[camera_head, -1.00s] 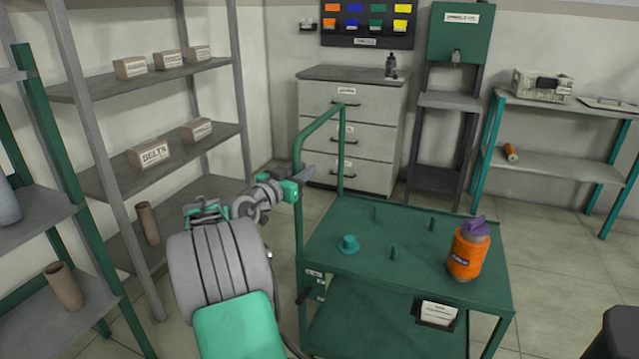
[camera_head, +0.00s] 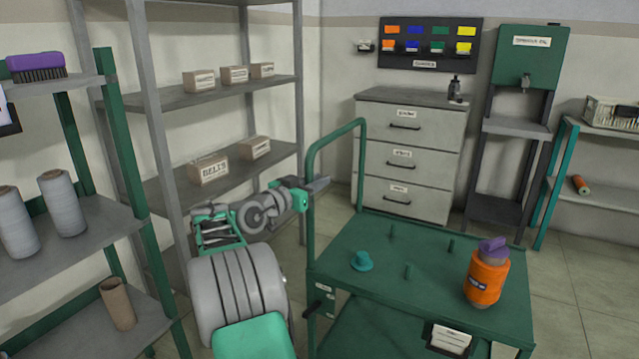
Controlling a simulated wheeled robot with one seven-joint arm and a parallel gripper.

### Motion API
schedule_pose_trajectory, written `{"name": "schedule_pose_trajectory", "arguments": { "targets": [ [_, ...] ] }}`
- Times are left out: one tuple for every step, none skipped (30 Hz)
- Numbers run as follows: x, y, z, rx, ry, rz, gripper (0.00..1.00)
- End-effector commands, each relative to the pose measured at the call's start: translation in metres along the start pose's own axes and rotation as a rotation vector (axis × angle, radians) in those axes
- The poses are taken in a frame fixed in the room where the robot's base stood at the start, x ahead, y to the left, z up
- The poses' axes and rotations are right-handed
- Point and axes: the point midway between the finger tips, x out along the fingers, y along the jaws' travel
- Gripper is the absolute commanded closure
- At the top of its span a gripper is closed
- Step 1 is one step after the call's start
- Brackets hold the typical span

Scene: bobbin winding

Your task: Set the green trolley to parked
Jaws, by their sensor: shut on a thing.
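The green trolley (camera_head: 345,285) stands at the lower centre, with a flat top, a lower shelf and a tubular handle (camera_head: 335,137) at its left end. My gripper (camera_head: 319,186) is at the left upright of that handle and is shut on it; the jaws partly hide the contact. A small labelled plate with marks (camera_head: 324,294) and a dark lever (camera_head: 312,311) are at the trolley's near left corner.
Grey shelving (camera_head: 143,95) with small boxes stands left, beside a green-posted rack (camera_head: 85,205) holding grey cones and a brown tube. A drawer cabinet (camera_head: 433,165) and an oil stand (camera_head: 503,128) are behind the trolley. Floor is open at right.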

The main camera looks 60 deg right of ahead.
Motion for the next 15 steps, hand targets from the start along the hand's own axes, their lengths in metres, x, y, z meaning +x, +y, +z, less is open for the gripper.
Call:
{"name": "schedule_pose_trajectory", "arguments": {
  "targets": [
    [-0.001, -0.0031, -0.0003, 0.002, 0.0, -0.007, 1.0],
    [-0.0009, -0.0033, -0.0004, 0.002, 0.0, -0.007, 1.0],
    [-0.0008, -0.0036, -0.0005, 0.002, 0.0, -0.007, 1.0],
    [-0.0007, -0.0038, -0.0005, 0.002, 0.0, -0.008, 1.0],
    [-0.0007, -0.004, -0.0006, 0.003, 0.001, -0.008, 1.0],
    [-0.0006, -0.0042, -0.0007, 0.003, 0.001, -0.009, 1.0],
    [-0.0006, -0.0044, -0.0008, 0.003, 0.001, -0.009, 1.0],
    [-0.0006, -0.0046, -0.0009, 0.003, 0.001, -0.01, 1.0],
    [-0.0007, -0.0048, -0.001, 0.004, 0.001, -0.01, 1.0],
    [-0.0007, -0.005, -0.001, 0.004, 0.001, -0.011, 1.0],
    [-0.0007, -0.0052, -0.0011, 0.004, 0.001, -0.011, 1.0],
    [-0.0008, -0.0054, -0.0011, 0.004, 0.001, -0.012, 1.0],
    [-0.0008, -0.0054, -0.0012, 0.004, 0.001, -0.012, 0.76],
    [-0.0007, -0.0054, -0.0012, 0.004, 0.001, -0.012, 0.73],
    [-0.0006, -0.005, -0.0012, 0.004, 0.001, -0.011, 0.7]
  ]
}}
